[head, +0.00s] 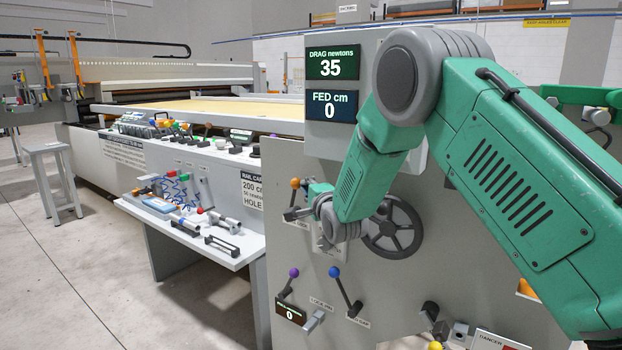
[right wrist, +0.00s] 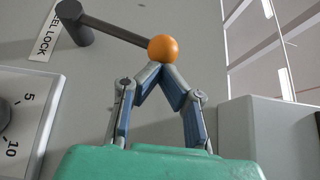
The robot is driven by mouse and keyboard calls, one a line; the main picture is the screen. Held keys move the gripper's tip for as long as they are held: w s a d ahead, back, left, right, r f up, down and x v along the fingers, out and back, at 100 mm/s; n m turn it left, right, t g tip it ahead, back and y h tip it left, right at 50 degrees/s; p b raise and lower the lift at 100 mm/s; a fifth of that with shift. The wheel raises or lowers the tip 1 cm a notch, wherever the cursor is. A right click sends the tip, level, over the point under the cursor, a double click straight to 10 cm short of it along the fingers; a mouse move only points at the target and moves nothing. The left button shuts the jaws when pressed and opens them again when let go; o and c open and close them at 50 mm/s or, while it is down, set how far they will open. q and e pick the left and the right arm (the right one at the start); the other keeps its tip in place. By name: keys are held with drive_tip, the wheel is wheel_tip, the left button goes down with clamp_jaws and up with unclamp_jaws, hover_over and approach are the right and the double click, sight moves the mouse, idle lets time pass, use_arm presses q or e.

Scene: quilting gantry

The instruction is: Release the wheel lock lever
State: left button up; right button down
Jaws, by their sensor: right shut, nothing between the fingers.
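The wheel lock lever is a dark bar with an orange ball knob (right wrist: 163,48) in the right wrist view. It runs from a pivot (right wrist: 72,22) at upper left, beside a label partly reading "EEL LOCK". The orange knob (head: 295,183) also shows small in the head view, left of the spoked handwheel (head: 410,232). My right gripper (right wrist: 158,68) is shut and empty, its fingertips meeting just below the knob in the picture. I cannot tell whether they touch it. In the head view my right gripper (head: 292,213) is partly hidden by its own wrist. My left gripper is not in view.
Below, levers with a purple knob (head: 294,272) and a blue knob (head: 334,272) stand out from the grey panel. A display (head: 333,85) reads drag 35 newtons and fed 0 cm. A shelf with tools (head: 190,230) is at left. A dial plate (right wrist: 25,105) sits left of my gripper.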

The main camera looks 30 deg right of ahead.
sight(298, 180)
drive_tip(key=w+r+g+p, duration=0.1)
drive_tip(key=p, duration=0.1)
drive_tip(key=w+a+r+n+g+p, duration=0.1)
drive_tip(key=p, duration=0.1)
drive_tip(key=shift+w+r+p, duration=0.1)
drive_tip(key=shift+w+p, duration=0.15)
drive_tip(key=shift+p, duration=0.1)
drive_tip(key=shift+w+a+n+g+p, duration=0.3)
drive_tip(key=shift+w+g+p, duration=0.15)
drive_tip(key=shift+w, duration=0.15)
drive_tip(key=shift+w+a+n+g+p, duration=0.2)
drive_tip(key=shift+w+n+g+p, duration=0.15)
drive_tip(key=shift+w+p, duration=0.15)
drive_tip(key=shift+w+a+f, duration=0.15)
drive_tip(key=shift+w+a, duration=0.15)
drive_tip(key=shift+w, duration=0.5)
drive_tip(key=shift+w+a+f, duration=0.15)
drive_tip(key=shift+w+a, duration=0.15)
drive_tip(key=shift+w, duration=0.5)
drive_tip(key=shift+w+a+f, duration=0.1)
drive_tip(key=shift+a, duration=0.1)
